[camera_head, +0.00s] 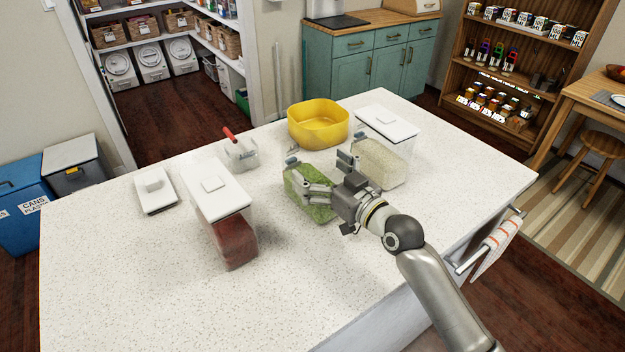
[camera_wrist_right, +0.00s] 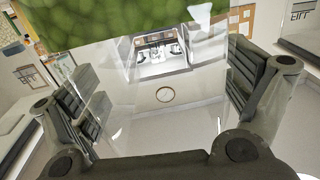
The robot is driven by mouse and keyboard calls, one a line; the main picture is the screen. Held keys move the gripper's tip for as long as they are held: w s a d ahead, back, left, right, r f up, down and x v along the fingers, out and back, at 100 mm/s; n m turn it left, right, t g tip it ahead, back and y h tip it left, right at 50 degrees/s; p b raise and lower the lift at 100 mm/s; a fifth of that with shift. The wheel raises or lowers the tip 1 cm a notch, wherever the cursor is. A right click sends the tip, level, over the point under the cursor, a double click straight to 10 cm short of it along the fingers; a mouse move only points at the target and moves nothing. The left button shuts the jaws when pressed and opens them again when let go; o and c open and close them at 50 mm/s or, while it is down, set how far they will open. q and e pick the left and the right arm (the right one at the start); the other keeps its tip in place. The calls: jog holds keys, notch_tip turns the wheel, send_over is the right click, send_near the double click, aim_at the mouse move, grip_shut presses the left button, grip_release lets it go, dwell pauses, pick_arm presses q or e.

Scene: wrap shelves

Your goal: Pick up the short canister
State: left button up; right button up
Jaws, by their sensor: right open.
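A clear canister with green contents (camera_head: 308,200) stands on the white counter without a visible lid; it is shorter than the two lidded canisters. My right gripper (camera_head: 326,178) is open right at it, and its fingers partly hide it. In the right wrist view the clear wall and green contents (camera_wrist_right: 150,32) of this canister show between and beyond the spread fingers of the right gripper (camera_wrist_right: 160,98). I cannot tell whether the fingers touch it. My left gripper is not in view.
A canister with white contents (camera_head: 378,163) stands close right of my gripper. A yellow bowl (camera_head: 318,128) is behind. The counter's front left (camera_head: 120,285) is clear.

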jog(key=shift+w+a, duration=0.15)
jog(key=c, duration=2)
jog(key=shift+r, duration=0.15)
jog(key=shift+c, duration=0.6)
jog(key=shift+r, duration=0.1)
